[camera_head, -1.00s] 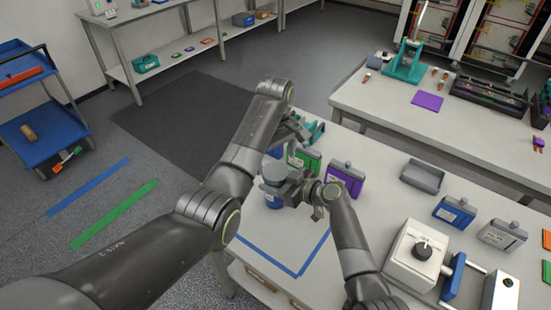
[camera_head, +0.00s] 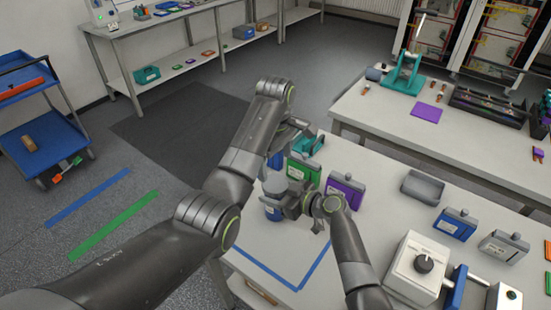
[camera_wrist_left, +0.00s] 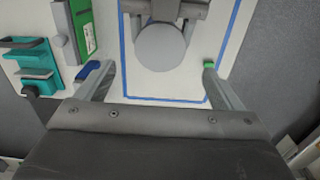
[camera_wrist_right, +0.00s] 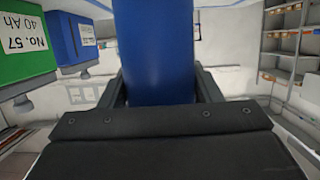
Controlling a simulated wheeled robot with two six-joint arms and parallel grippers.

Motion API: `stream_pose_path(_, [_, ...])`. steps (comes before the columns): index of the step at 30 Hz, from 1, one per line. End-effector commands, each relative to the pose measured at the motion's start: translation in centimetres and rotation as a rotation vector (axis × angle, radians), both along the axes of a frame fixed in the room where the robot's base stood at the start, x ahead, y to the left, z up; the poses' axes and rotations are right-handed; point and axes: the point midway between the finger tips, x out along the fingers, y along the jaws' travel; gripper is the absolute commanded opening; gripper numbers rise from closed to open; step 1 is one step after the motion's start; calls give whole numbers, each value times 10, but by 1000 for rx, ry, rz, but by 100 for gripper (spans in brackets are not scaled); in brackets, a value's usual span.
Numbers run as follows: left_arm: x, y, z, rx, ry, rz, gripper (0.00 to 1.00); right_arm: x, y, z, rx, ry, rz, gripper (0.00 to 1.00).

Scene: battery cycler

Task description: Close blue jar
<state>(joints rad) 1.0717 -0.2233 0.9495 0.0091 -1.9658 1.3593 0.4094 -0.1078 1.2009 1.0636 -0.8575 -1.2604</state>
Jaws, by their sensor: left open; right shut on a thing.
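The blue jar (camera_head: 272,212) stands upright inside the blue tape outline on the near table. A round grey lid (camera_head: 274,184) shows on its top. I cannot tell whether the lid is seated tight. My right gripper (camera_head: 290,204) is shut on the jar's side. In the right wrist view the blue jar body (camera_wrist_right: 155,50) fills the space between the fingers. My left gripper (camera_wrist_left: 152,69) is open and empty. In its wrist view the grey lid (camera_wrist_left: 163,47) lies between and beyond the fingertips, apart from them. In the head view my left arm hides most of that gripper.
A green box (camera_head: 303,170) and a purple box (camera_head: 346,188) stand close behind the jar. A teal holder (camera_head: 312,144) is farther back. A grey tray (camera_head: 422,187) and a white device with a black knob (camera_head: 415,268) are to the right. The taped area (camera_head: 298,288) in front is clear.

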Motion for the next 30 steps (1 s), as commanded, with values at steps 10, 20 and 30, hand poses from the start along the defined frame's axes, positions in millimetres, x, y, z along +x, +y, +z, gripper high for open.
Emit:
stream_pose_path(10, [-2, 0, -52, 1, 6, -2, 88, 0, 0, 0, 0, 0, 0, 0])
stream_pose_path(20, [-1, 0, -76, 0, 1, -1, 88, 0, 0, 0, 0, 0, 0, 0])
stream_pose_path(30, [-1, 0, -76, 0, 1, -1, 75, 0, 0, 0, 0, 0, 0, 0])
